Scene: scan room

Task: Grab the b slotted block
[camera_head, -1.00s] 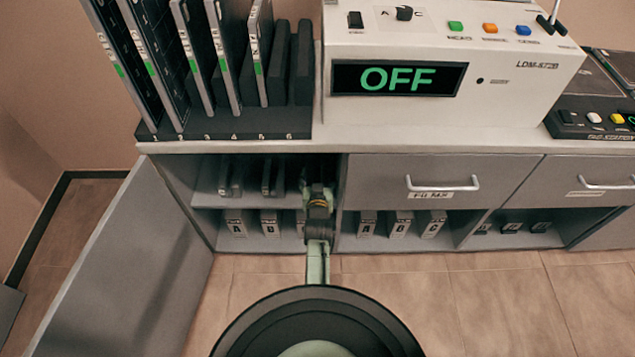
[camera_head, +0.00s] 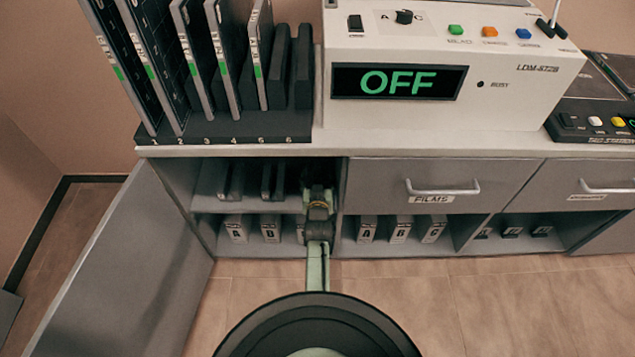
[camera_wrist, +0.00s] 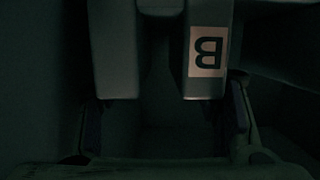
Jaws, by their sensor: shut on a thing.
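The B slotted block (camera_wrist: 115,60) fills the top middle of the wrist view. It has two pale prongs with a dark slot between them, and a label with an upside-down B on the right prong. My gripper (camera_wrist: 165,115) is shut on it, with one dark finger at the outer side of each prong. In the head view my gripper (camera_head: 318,192) reaches into the right end of the upper shelf (camera_head: 205,200) of the open cabinet. The block there is hidden behind my gripper and in shadow.
Dark slotted pieces (camera_head: 272,181) stand left of my gripper on the same shelf. Below are blocks labelled A (camera_head: 236,229) and B (camera_head: 270,229), and one partly hidden by my arm. The open cabinet door (camera_head: 130,265) is at left.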

